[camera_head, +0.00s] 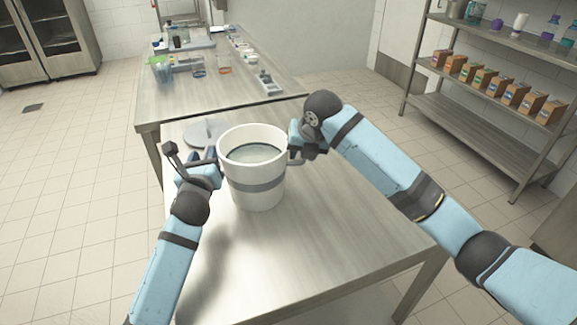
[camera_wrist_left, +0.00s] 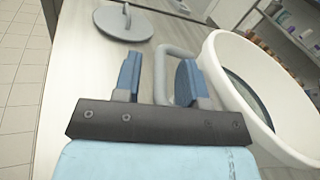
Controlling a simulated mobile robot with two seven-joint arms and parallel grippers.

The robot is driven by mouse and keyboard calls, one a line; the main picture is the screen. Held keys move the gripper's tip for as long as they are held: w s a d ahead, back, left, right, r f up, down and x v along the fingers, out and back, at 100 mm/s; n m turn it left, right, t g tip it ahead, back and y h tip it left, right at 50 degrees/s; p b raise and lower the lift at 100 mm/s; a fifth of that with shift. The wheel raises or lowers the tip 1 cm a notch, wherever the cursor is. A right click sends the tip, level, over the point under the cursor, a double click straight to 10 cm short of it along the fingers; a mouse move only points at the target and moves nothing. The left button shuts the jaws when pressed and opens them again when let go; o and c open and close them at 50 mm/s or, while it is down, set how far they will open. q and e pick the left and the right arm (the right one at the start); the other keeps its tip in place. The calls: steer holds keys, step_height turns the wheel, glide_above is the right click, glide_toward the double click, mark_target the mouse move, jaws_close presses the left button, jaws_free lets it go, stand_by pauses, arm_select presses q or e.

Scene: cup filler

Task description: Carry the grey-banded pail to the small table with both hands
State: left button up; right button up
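The white pail with a grey band (camera_head: 258,187) stands upright on the near metal table (camera_head: 330,250), with something pale inside. Its rim and wall fill the right of the left wrist view (camera_wrist_left: 225,62). My left gripper (camera_head: 210,160) is at the pail's left side. In the left wrist view its two blue fingers (camera_wrist_left: 160,80) are apart, with the pail's grey loop handle (camera_wrist_left: 175,52) between them, nearer the right finger. My right gripper (camera_head: 294,154) is at the pail's right side. Its fingers are mostly hidden, so I cannot tell its state.
A round grey lid-like disc (camera_head: 200,133) lies behind the pail; it also shows in the left wrist view (camera_wrist_left: 123,25). A longer table (camera_head: 190,98) behind holds cups and small items. A shelf rack (camera_head: 490,95) with boxes stands right. Floor at left is clear.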

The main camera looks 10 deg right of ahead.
arm_select(q)
steer(key=shift+s, duration=0.1)
steer(key=shift+s+f, duration=0.1)
steer(key=shift+s, duration=0.25)
arm_select(e)
steer(key=shift+s+r, duration=0.1)
steer(key=shift+r, duration=0.1)
arm_select(q)
steer(key=s, duration=1.1)
steer(key=shift+a, duration=0.35)
arm_select(e)
steer(key=v, duration=1.1)
steer(key=shift+s+r, duration=0.15)
steer(key=shift+r, duration=0.1)
